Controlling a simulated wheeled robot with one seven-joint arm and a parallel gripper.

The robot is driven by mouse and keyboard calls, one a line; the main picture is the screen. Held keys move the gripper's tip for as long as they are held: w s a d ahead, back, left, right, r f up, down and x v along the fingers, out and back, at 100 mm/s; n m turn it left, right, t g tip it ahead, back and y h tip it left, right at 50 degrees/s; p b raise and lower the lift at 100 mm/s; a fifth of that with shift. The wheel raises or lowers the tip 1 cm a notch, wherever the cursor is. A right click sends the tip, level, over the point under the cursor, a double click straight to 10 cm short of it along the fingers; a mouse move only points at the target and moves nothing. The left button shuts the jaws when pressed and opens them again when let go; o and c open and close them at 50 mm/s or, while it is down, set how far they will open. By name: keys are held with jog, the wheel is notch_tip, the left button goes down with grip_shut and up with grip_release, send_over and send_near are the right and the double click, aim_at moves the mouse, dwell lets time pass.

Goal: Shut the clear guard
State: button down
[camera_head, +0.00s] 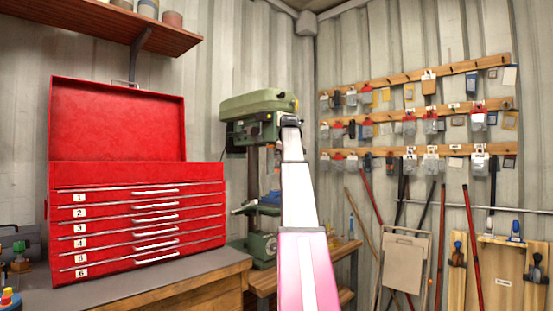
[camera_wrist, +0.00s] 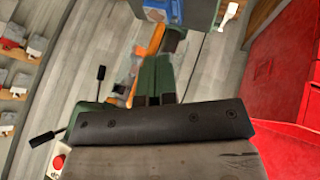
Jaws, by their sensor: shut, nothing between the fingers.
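The green drill press (camera_head: 262,112) stands in the corner behind my raised arm. I cannot make out the clear guard for certain in either view; my arm covers part of the press front in the head view. In the wrist view, the press's green side with black-knobbed handles (camera_wrist: 85,118) is at the left, and a red button (camera_wrist: 58,162) shows below it. Contact with the press cannot be told.
A red tool chest (camera_head: 135,225) with its lid up sits on the bench (camera_head: 190,281) at left. A wooden shelf (camera_head: 95,22) hangs above. Packaged goods on wooden rails (camera_head: 425,107), long-handled tools and a folded beige chair (camera_head: 404,262) line the right wall.

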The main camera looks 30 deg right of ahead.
jog(key=w+d+n+y, duration=0.4)
jog(key=w+d+n, duration=0.2)
jog(key=w+d, duration=0.6)
jog(key=shift+w+d, duration=0.25)
jog(key=shift+d, duration=1.05)
